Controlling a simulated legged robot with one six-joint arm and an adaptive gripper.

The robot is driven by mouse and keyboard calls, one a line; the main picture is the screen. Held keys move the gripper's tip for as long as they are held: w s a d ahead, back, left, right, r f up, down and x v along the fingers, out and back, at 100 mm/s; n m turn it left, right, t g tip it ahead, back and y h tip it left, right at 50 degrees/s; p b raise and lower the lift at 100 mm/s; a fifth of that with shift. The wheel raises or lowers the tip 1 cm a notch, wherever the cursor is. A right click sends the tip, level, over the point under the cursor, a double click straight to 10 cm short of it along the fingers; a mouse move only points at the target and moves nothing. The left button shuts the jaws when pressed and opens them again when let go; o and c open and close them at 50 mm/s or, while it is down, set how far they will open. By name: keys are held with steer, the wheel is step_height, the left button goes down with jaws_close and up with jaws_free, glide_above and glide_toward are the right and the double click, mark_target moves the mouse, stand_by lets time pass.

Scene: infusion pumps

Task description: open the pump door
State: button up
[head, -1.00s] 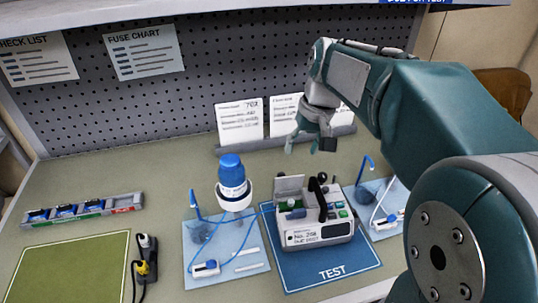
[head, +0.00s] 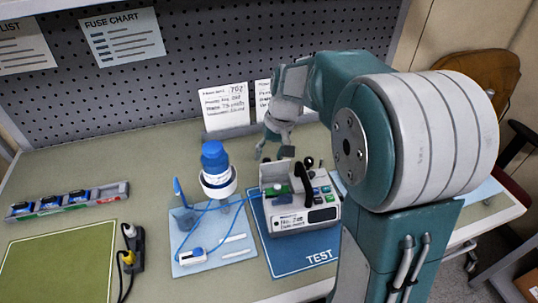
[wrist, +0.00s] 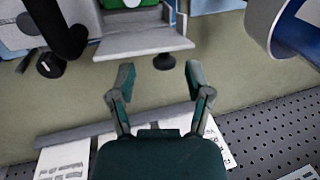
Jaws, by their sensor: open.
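The white pump (head: 305,218) stands on the blue TEST mat (head: 290,260). Its grey door panel (head: 272,173) stands raised at the pump's left rear, with green showing in front of it. In the wrist view the door panel (wrist: 145,42) lies just beyond my fingertips, apart from them as far as I can tell. My gripper (head: 273,153) is open and empty behind the pump. Its two spread fingers (wrist: 160,75) show in the wrist view. A black lever or handle (wrist: 62,25) is left of the door there.
A blue-capped bottle (head: 214,160) in a white holder stands left of the pump, with blue tubing nearby. White cards (head: 225,107) lean at the pegboard behind my gripper. A fuse rack (head: 68,200) and green mat (head: 55,262) are at left.

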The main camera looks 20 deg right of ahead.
steer(key=shift+a+f, duration=0.4)
steer(key=shift+a, duration=0.05)
steer(key=shift+d, duration=0.2)
jaws_close()
steer(key=shift+w, duration=0.1)
steer(key=shift+w+d+f+m+g+y, duration=0.15)
steer(key=shift+w+g, duration=0.3)
steer(key=shift+g, duration=0.5)
steer(key=shift+w+a+f+m+g+y, duration=0.1)
steer(key=shift+w+f+g, duration=0.3)
steer(key=shift+g, duration=0.5)
steer(key=shift+w+d+f+m+g+y, duration=0.1)
steer(key=shift+w+g, duration=0.4)
steer(key=shift+g, duration=0.45)
jaws_free()
steer(key=shift+r, duration=0.15)
